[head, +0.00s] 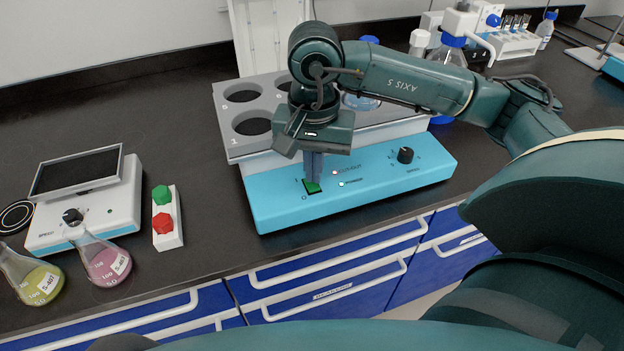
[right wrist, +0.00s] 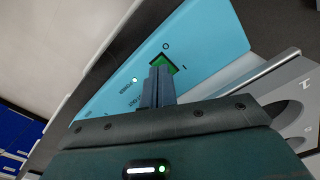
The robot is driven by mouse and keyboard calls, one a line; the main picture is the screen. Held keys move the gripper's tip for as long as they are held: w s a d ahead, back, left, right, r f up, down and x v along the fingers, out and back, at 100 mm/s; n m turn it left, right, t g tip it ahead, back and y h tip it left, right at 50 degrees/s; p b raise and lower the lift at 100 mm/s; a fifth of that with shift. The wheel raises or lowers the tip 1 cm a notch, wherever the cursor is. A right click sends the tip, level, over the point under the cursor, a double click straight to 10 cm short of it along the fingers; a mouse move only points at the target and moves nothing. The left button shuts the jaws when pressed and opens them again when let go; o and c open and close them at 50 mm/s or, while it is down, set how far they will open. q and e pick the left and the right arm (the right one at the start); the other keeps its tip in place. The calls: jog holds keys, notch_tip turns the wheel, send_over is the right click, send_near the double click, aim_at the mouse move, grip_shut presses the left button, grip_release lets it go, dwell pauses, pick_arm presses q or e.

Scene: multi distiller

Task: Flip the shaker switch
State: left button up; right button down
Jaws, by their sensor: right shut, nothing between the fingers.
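The shaker (head: 375,178) is a blue-fronted machine with a grey top holding round wells. Its green rocker switch (head: 312,187) sits at the left of the front panel, between the marks 1 and 0. The switch also shows in the right wrist view (right wrist: 165,62), partly hidden by my fingers. My right gripper (head: 314,178) is shut and empty, pointing down with its fingertips at the switch, touching it or very close. In the right wrist view the closed fingers (right wrist: 158,72) overlap the switch. Which way the switch is tipped I cannot tell. My left gripper is not in view.
A black knob (head: 405,155) is on the panel's right. To the left are a device with a dark screen (head: 85,205), a box with green and red buttons (head: 166,217) and two flasks, pink (head: 104,262) and yellow (head: 35,280). Bottles and a tube rack stand at the back right.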

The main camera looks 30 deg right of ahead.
aim_at(314, 187)
jog(key=shift+f+b, duration=1)
jog(key=shift+b, duration=0.05)
dwell(0.7)
jog(key=shift+r, duration=0.1)
jog(key=shift+r+p, duration=1.95)
jog(key=shift+r, duration=1.5)
